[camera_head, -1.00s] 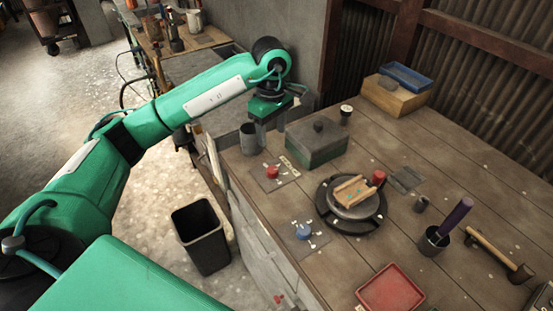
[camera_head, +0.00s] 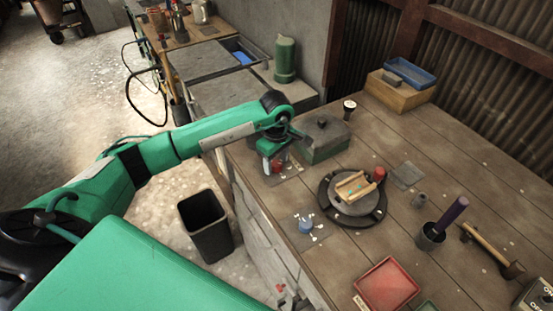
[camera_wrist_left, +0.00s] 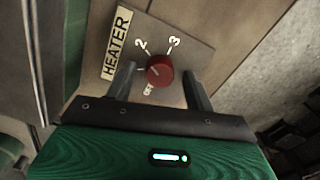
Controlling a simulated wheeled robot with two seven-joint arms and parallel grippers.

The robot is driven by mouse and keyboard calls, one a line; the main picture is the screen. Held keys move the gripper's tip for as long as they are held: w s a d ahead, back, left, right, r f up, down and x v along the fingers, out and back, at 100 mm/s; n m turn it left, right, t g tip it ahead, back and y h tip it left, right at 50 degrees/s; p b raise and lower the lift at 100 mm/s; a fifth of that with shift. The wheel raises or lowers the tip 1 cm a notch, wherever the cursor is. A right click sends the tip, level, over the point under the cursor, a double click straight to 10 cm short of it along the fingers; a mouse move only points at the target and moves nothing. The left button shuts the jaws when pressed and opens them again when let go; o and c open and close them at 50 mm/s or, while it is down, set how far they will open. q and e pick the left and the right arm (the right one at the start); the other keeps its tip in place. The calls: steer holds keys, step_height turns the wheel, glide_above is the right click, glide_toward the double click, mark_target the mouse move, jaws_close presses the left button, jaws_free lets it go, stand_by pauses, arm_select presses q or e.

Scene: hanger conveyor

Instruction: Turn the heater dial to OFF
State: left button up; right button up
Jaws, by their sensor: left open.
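The heater dial is a red round knob (camera_wrist_left: 159,69) on a brown-grey plate (camera_wrist_left: 190,38) in the left wrist view. The plate carries a HEATER label (camera_wrist_left: 117,43) and the marks 2 and 3; another mark near the knob's lower side is too small to read surely. A pale line shows on the knob. My left gripper (camera_wrist_left: 160,72) is open, with one finger on each side of the knob; contact cannot be told. In the head view my left gripper (camera_head: 272,165) is over the dial's plate (camera_head: 290,176) and partly hides the red knob.
A dark green lidded box (camera_head: 325,140) stands close behind the gripper. A blue dial (camera_head: 305,227) on its own plate and a round black stand (camera_head: 327,203) are nearer and to the right. A black bin (camera_head: 205,227) stands on the floor beside the bench.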

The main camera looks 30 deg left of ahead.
arm_select(q)
steer(key=c, duration=1)
